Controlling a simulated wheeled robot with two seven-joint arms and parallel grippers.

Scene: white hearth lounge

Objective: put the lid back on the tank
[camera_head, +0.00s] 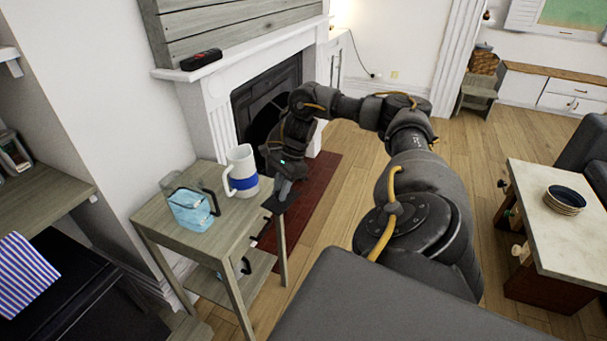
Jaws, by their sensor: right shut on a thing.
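The tank (190,211) is a clear container with light blue contents and a dark handle. It stands upright on the small grey wooden side table (214,238), and its top looks uncovered. My right gripper (282,189) reaches in from the right and points down beside the table's right edge. It is shut on a thin, dark, flat piece, which looks like the lid (283,204). The lid is to the right of the tank and apart from it. The gripper partly hides where it grips the lid. My left gripper is not in view.
A white mug-like jug with a blue band (243,184) stands on the side table between the tank and my right gripper. A lower shelf (238,284) holds another vessel, partly hidden. The fireplace (262,105) is behind.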

